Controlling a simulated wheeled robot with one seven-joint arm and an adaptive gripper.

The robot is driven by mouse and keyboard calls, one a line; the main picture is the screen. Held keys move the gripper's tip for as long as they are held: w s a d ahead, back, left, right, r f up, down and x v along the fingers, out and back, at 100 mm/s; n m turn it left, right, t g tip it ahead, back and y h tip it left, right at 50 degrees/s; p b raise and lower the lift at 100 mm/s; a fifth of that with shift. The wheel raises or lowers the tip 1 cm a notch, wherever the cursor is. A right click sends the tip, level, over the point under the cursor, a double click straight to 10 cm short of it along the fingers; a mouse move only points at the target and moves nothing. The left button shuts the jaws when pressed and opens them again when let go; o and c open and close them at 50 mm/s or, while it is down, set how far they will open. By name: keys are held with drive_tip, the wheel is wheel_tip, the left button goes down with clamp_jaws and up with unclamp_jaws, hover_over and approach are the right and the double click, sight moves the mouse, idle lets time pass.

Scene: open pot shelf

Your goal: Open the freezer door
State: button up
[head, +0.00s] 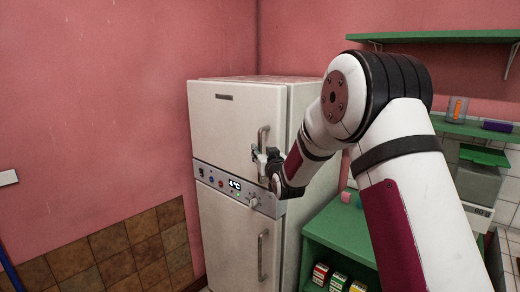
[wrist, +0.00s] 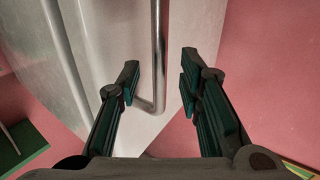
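A white two-door fridge-freezer (head: 222,118) stands against the pink wall; both doors look shut. The upper door has a vertical metal bar handle (head: 263,137) near its right edge. The lower door has a similar handle (head: 263,256). My gripper (head: 261,158) is at the lower part of the upper handle in the head view. In the wrist view my gripper (wrist: 160,76) is open, with the metal bar handle (wrist: 159,45) between its fingers. A gap shows on both sides of the bar. Which door is the freezer is not marked.
A control panel (head: 232,185) with a display and knob lies between the doors, just below my gripper. A green shelf unit (head: 335,232) with small boxes stands close to the right. A green wall shelf (head: 440,37) hangs above right. The floor area is mostly out of view.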

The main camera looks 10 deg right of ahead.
sight(261, 149)
drive_tip(key=shift+w, duration=1.8)
drive_tip(key=shift+c, duration=0.3)
clamp_jaws()
